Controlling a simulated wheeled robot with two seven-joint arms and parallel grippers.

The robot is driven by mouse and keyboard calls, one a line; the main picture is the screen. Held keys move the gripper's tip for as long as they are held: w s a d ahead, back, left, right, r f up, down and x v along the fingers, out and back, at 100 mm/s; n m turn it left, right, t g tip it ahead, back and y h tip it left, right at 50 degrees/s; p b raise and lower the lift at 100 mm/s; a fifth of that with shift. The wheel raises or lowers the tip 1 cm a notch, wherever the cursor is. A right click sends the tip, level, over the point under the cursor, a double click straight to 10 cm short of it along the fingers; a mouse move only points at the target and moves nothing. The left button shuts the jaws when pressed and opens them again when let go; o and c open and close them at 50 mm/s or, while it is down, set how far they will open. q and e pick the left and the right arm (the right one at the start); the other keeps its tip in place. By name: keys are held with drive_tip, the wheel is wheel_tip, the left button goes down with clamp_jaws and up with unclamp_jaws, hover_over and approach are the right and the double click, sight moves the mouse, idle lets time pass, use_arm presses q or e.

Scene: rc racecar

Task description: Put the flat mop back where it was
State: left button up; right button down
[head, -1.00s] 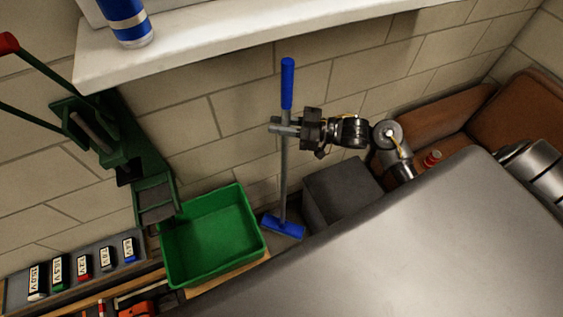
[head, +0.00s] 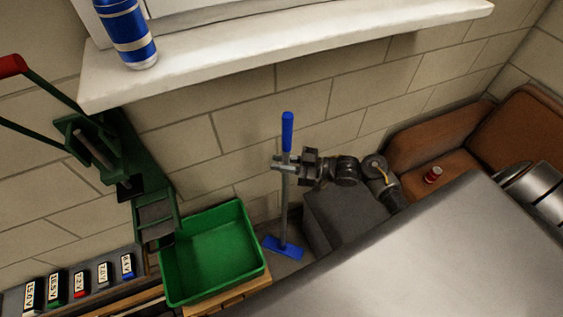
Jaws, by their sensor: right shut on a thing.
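The flat mop (head: 285,195) stands upright near the wall, with a blue handle grip, a grey pole and a blue flat head (head: 283,248). Its head is low, between the green bin and a dark grey box; I cannot tell whether it touches the floor. My right gripper (head: 283,163) is shut on the grey pole just below the blue grip. Its arm comes in from the right. My left gripper is not in view.
A green bin (head: 262,262) stands just left of the mop head. A dark grey box (head: 340,215) stands to its right. A brown sofa (head: 440,140) is further right. A white sill (head: 290,42) with a blue can (head: 128,35) juts out above. A green press (head: 135,160) stands left.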

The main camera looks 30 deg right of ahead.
drive_tip(key=c, duration=1.7)
unclamp_jaws()
drive_tip(key=shift+f, duration=0.15)
drive_tip(key=o, duration=0.4)
drive_tip(key=shift+r, duration=0.2)
drive_tip(key=b+v, duration=0.2)
drive_tip(key=v, duration=1)
drive_tip(key=shift+b, duration=0.4)
